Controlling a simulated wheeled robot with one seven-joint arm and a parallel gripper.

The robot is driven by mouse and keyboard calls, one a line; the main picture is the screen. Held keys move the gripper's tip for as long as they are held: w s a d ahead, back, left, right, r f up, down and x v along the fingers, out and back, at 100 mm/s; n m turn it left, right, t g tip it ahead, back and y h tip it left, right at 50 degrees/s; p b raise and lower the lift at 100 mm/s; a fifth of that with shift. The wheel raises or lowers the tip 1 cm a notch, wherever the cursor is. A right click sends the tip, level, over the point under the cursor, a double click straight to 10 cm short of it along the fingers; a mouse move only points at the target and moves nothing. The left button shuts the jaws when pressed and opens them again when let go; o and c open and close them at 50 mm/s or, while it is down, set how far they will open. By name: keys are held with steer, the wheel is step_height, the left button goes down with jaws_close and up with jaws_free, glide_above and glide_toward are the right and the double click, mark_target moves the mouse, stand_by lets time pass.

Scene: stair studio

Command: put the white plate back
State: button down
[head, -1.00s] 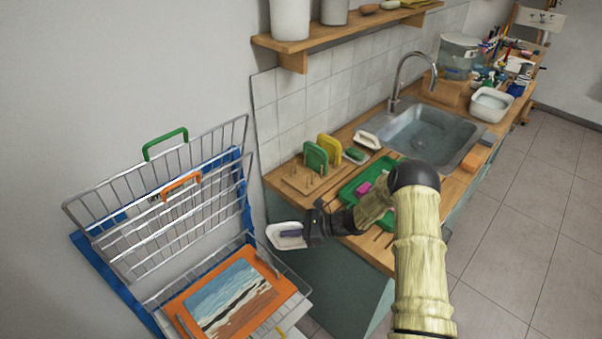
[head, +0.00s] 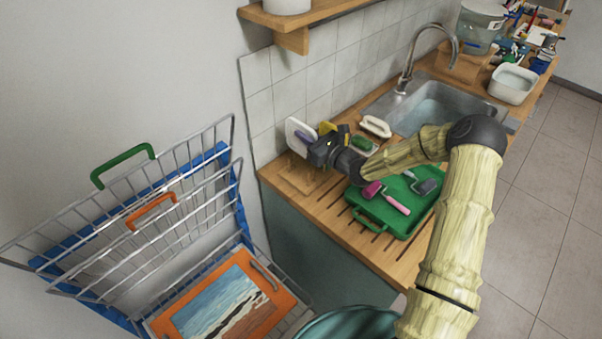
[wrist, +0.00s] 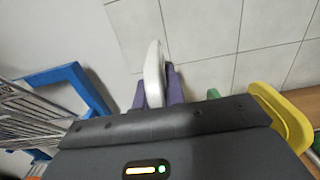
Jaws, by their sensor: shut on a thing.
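The white plate (head: 296,130) is held upright above the left end of the counter, near the tiled wall. My gripper (head: 309,141) is shut on it. In the wrist view the plate (wrist: 154,72) stands edge-on between the purple fingers (wrist: 157,92). A wooden peg rack (head: 294,183) lies on the counter below the plate. The yellow plate (head: 327,128) is partly hidden behind my gripper; it also shows in the wrist view (wrist: 287,117), to the right of the white plate. I cannot tell whether the white plate touches the rack.
A green tray (head: 366,218) with paint rollers lies in front of my wrist. A white-handled brush (head: 376,126) and the sink (head: 425,108) are further right. A wire rack (head: 185,215) with a painting stands at the left. A shelf (head: 297,30) hangs above.

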steer(key=shift+f+p, duration=0.75)
steer(key=shift+f, duration=2.15)
steer(key=shift+f+p, duration=0.5)
steer(key=shift+f, duration=1.6)
steer(key=shift+f, duration=0.15)
steer(key=c, duration=1.5)
jaws_free()
steer(key=shift+d, duration=0.1)
